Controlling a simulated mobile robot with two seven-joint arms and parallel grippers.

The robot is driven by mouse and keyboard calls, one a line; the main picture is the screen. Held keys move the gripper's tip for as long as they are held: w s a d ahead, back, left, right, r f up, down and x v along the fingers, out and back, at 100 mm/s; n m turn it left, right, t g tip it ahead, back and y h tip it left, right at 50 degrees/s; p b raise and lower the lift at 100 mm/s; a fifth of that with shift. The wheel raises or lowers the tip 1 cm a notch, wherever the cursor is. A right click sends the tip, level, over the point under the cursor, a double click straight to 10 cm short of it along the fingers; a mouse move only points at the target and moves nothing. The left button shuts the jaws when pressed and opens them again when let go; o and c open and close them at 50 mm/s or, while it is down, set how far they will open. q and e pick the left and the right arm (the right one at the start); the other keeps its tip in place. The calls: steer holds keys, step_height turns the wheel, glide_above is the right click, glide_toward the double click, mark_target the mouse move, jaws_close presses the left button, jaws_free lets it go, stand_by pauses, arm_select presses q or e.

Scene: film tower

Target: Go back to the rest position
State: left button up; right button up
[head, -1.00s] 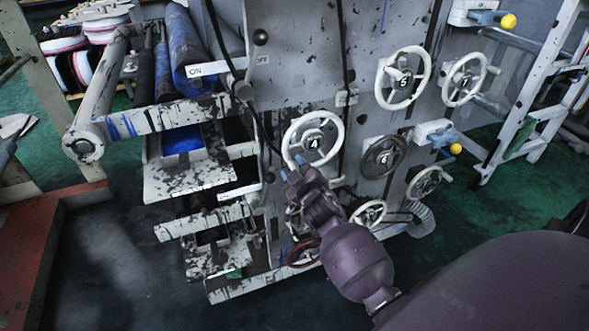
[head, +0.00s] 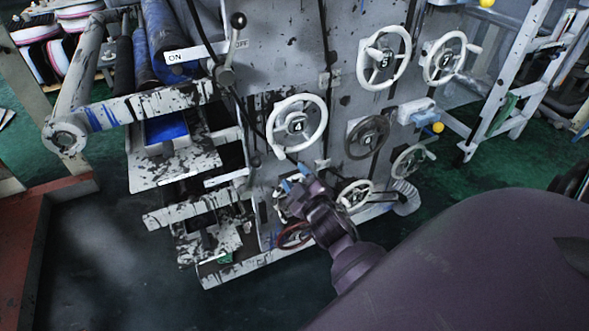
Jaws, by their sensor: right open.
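My right gripper (head: 293,180) shows in the middle of the head view, with blue fingertips. It is open and empty, just below the white handwheel 4 (head: 297,124). It appears in front of the lower part of the machine panel and hides part of a dark red wheel (head: 293,236). A gap in the picture separates the fingertips from wheel 4's rim. My left gripper is not in view.
The paint-spattered machine (head: 290,50) carries wheels 5 (head: 383,57), 7 (head: 444,57) and a dark wheel (head: 367,137). An ON/OFF lever (head: 238,20) is at top. A white ladder frame (head: 500,90) stands right. Green floor (head: 480,180) is open at right.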

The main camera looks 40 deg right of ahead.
stand_by(0.5)
steer(key=s+a+f+m+g+y, duration=0.2)
steer(key=s+a+f+g, duration=0.1)
steer(key=s+f, duration=0.4)
steer(key=s+a+f+m+g+y, duration=0.2)
steer(key=s+a+f, duration=0.3)
steer(key=s, duration=0.7)
steer(key=shift+s+a+f+m+g, duration=0.15)
steer(key=shift+s+f+m+g, duration=0.15)
steer(key=shift+f+g, duration=0.55)
steer(key=shift+f, duration=0.1)
steer(key=shift+c, duration=0.3)
